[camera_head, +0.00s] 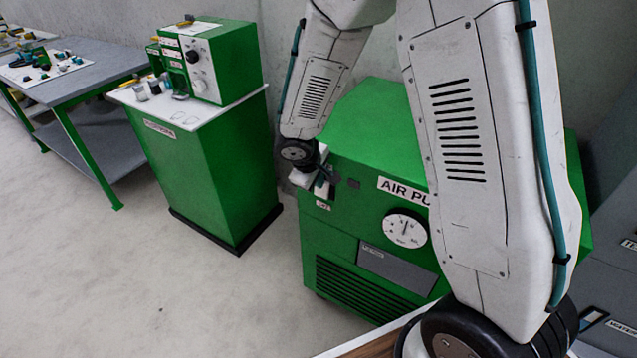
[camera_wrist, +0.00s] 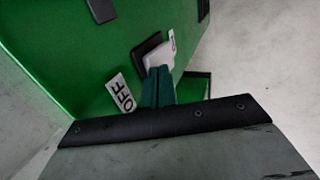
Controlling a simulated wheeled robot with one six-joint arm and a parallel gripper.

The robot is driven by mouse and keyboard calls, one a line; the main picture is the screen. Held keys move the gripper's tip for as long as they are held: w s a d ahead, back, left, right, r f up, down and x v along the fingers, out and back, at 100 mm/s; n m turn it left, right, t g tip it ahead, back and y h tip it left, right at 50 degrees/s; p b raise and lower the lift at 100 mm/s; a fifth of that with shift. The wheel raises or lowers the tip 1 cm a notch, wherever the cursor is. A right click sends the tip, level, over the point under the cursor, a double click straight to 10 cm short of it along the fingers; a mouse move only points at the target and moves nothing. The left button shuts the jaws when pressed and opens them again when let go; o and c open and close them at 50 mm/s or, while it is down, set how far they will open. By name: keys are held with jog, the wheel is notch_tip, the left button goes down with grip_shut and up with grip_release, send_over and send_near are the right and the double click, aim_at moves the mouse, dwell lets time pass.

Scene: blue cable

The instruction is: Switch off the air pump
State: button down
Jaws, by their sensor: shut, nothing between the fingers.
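The air pump (camera_head: 375,130) is a green box with an "AIR PU..." label, partly hidden behind my arm, and a round gauge (camera_head: 406,229). My gripper (camera_head: 323,186) is at its upper left front corner. In the wrist view the dark teal fingers of my gripper (camera_wrist: 158,88) are shut and empty. Their tips are at a white switch piece (camera_wrist: 159,54) with a black part beside it; I cannot tell if they touch. An "OFF" label (camera_wrist: 121,94) lies left of the fingers. A second small label is partly seen beyond the switch. The switch's position is unclear.
A green cabinet (camera_head: 205,185) with a white top and a green device (camera_head: 213,62) stands left of the pump. A grey workbench (camera_head: 85,75) with small items is further left. Grey drawers (camera_head: 612,270) stand at the right. The floor at front left is clear.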

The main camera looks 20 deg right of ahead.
jog(key=shift+a, duration=0.1)
jog(key=shift+s+a, duration=0.2)
jog(key=v, duration=1.1)
jog(key=shift+r, duration=0.35)
jog(key=shift+d, duration=0.1)
jog(key=s+d+r+m+y, duration=0.1)
jog(key=s+r, duration=0.3)
jog(key=s, duration=0.5)
jog(key=s+d+r+m+g+y, duration=0.1)
jog(key=s+d+r+m, duration=0.2)
jog(key=s, duration=0.6)
jog(key=s+d+r+m+y, duration=0.1)
jog(key=s+r+m+y, duration=0.1)
jog(key=s+r, duration=0.5)
jog(key=s+m, duration=0.1)
jog(key=s, duration=0.2)
jog(key=shift+d+r+g, duration=0.25)
jog(key=shift+d+g, duration=0.05)
jog(key=shift+d, duration=0.1)
